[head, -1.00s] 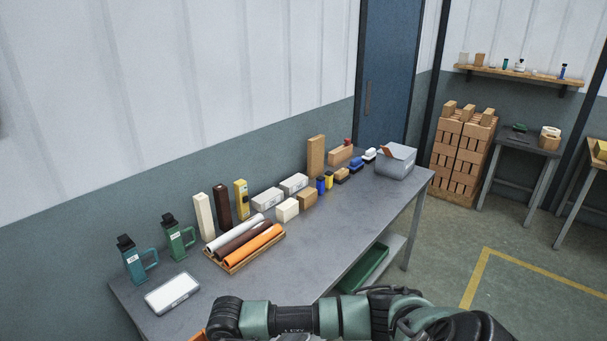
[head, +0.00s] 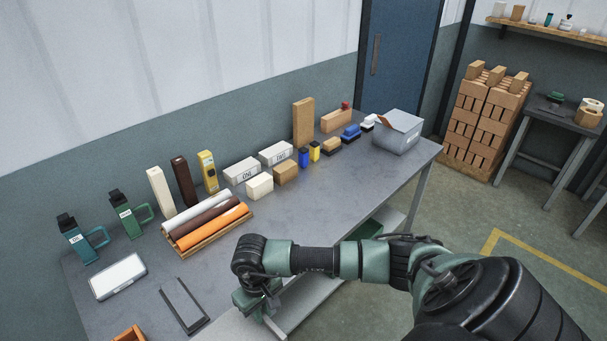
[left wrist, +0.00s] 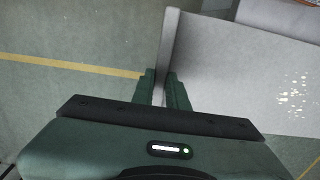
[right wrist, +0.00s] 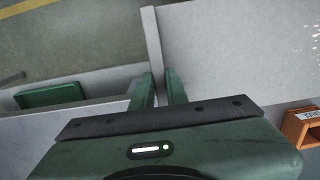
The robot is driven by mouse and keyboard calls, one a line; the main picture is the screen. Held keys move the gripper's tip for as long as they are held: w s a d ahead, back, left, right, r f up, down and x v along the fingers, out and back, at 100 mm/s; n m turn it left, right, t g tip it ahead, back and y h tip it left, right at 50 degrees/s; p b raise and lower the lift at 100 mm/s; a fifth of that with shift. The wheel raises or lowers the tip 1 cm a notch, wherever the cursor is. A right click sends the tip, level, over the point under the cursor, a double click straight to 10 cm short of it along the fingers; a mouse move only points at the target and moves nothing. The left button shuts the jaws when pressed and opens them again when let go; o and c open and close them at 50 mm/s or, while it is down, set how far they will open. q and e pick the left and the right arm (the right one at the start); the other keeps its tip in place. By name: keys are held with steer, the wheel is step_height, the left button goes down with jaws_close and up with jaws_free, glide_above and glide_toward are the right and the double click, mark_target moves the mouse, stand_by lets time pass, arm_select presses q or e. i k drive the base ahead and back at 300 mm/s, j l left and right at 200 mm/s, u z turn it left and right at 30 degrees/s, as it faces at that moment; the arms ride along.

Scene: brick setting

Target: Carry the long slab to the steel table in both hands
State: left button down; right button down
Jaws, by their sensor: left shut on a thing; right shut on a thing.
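The long slab (head: 238,325) is light grey and shows only in part at the bottom of the head view. My right gripper (head: 265,308) is shut on its edge there. In the right wrist view, the fingers (right wrist: 160,88) pinch the slab's raised rim, with its pale face (right wrist: 235,50) to the right. In the left wrist view, my left gripper (left wrist: 164,88) is shut on the slab's rim, and the pale face (left wrist: 235,75) spreads right. My left gripper is outside the head view. A grey metal-topped table (head: 300,225) runs along the wall, beyond the slab.
The table's back holds bottles, blocks, a tray of rolls (head: 207,228) and a grey box (head: 397,132). A white case (head: 118,277), a dark U-shaped frame (head: 186,308) and an orange crate (head: 130,333) are nearer. A brick stack (head: 485,118) stands right, beside open floor.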

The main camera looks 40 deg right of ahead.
mark_target(310, 212)
steer(key=l, duration=2.05)
steer(key=k+l, duration=0.15)
steer(key=l, duration=1)
steer(key=i, duration=0.9)
